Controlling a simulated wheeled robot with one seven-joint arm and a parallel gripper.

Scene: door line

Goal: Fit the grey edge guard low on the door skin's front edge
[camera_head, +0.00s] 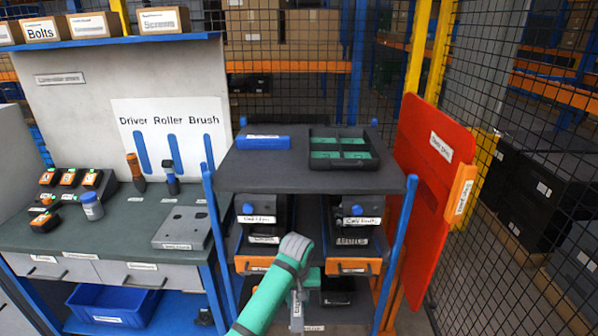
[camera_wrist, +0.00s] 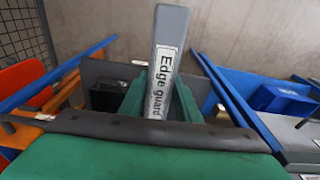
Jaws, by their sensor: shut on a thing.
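My gripper (camera_head: 308,284) is low in front of the cart in the head view, at the end of my green arm. In the wrist view my gripper (camera_wrist: 160,105) has its green fingers shut on the grey edge guard (camera_wrist: 167,50), a long bar labelled "Edge guard". The guard also shows small in the head view (camera_head: 297,312). The red door skin (camera_head: 425,205) stands upright and slanted to the right of the cart, well apart from the guard. An orange labelled piece (camera_head: 461,193) sits at its right edge.
Orange-fronted bins are below. A workbench (camera_head: 130,225) is left, mesh fencing right.

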